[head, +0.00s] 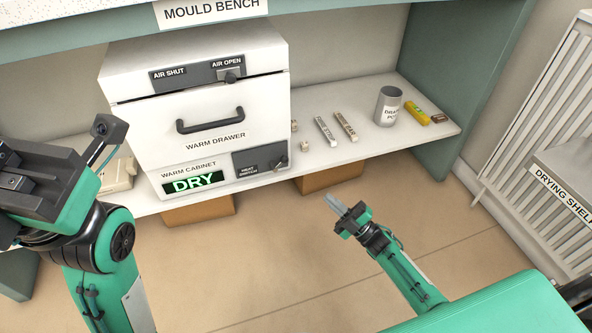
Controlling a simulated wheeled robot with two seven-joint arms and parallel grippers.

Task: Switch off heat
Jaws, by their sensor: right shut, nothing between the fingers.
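The white warm cabinet (190,118) stands on the bench, with its warm drawer (212,120) shut. Its heat switch panel (245,168) is a dark plate at the lower right of the front, with a small knob (280,163) at its right end. The knob's exact setting is too small to read. A display (193,182) beside it reads DRY in lit green letters. My right gripper (335,204) is shut and empty, in front of and below the switch, apart from it. My left arm is at the left; its fingers do not show.
An air slider (229,75) sits above the drawer, near AIR OPEN. A drying shelf (565,190) stands at the right. Open floor lies before the bench.

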